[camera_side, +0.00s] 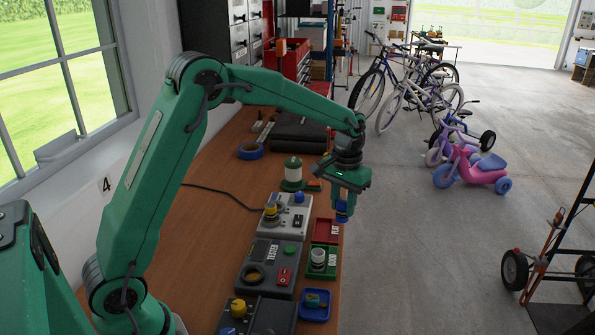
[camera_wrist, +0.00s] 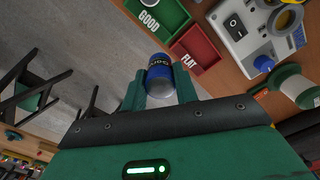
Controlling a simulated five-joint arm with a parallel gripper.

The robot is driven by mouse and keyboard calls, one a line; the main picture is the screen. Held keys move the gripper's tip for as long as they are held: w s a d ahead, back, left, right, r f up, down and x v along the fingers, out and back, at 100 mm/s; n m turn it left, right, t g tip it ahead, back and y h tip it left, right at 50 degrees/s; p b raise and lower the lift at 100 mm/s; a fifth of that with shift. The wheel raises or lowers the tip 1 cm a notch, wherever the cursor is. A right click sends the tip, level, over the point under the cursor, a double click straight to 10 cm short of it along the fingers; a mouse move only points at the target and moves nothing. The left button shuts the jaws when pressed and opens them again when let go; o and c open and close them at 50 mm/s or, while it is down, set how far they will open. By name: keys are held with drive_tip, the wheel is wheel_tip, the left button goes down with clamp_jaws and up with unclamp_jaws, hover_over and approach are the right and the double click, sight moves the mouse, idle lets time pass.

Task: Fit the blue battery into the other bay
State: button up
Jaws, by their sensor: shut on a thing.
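My gripper (camera_side: 342,204) is shut on the blue battery (camera_side: 341,214), above the right edge of the bench near the red FLAT tray (camera_side: 321,231). The dark TESTER box (camera_side: 262,252) has a round bay (camera_side: 253,274) with a brassy rim and a red switch. The light grey box (camera_side: 294,226) has a round yellow part (camera_side: 270,211), a blue round part (camera_side: 299,197) and a black switch. I cannot tell whether its round parts are bays.
The green GOOD tray (camera_side: 333,264) holds a pale cylinder (camera_side: 318,257). A blue tray (camera_side: 326,312) with small parts and a dark box with a yellow knob (camera_side: 238,307) are nearer. Floor lies beyond the bench edge.

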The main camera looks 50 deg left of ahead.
drive_tip(key=s+a+n, duration=0.2)
drive_tip(key=a, duration=0.9)
drive_tip(key=s+a+f+n, duration=0.1)
drive_tip(key=s+a+n, duration=0.1)
drive_tip(key=a, duration=1)
drive_tip(key=shift+s+f, duration=0.15)
drive_tip(key=shift+s, duration=0.25)
drive_tip(key=shift+f, duration=0.1)
drive_tip(key=shift+f, duration=2.85)
drive_tip(key=shift+f, duration=0.55)
drive_tip(key=o, duration=0.8)
drive_tip(key=shift+r, duration=5.5)
